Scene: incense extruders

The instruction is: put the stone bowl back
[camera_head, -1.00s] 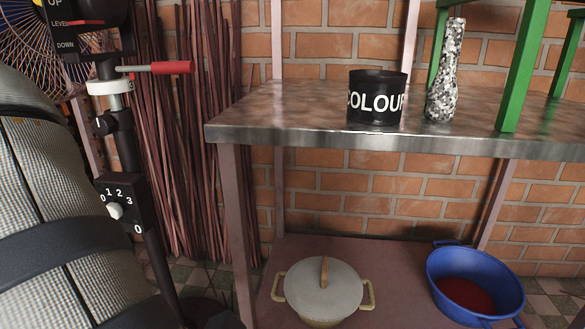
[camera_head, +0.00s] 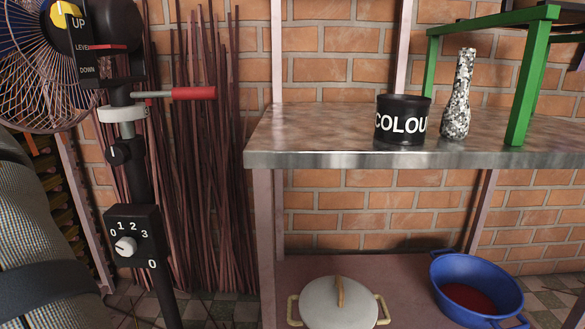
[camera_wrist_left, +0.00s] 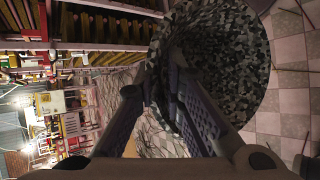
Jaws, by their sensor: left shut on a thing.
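The stone bowl (camera_wrist_left: 228,45) is dark, speckled grey and black, and fills the upper middle of the left wrist view, with its hollow facing the camera. My left gripper (camera_wrist_left: 165,75) is shut on the bowl's wall at its left rim, one finger inside the hollow and the other outside. The head view shows neither the bowl nor either gripper. A tall speckled black-and-white stone piece (camera_head: 458,95) stands upright on the metal-edged table (camera_head: 330,125), just right of a black tub marked COLOU (camera_head: 402,120).
A green stand (camera_head: 528,85) is on the table's right. A lidded pot (camera_head: 338,305) and a blue basin (camera_head: 475,285) sit on the shelf below. A black post with a dial (camera_head: 135,238), a fan (camera_head: 50,75) and dark sticks stand left. The table's left part is bare.

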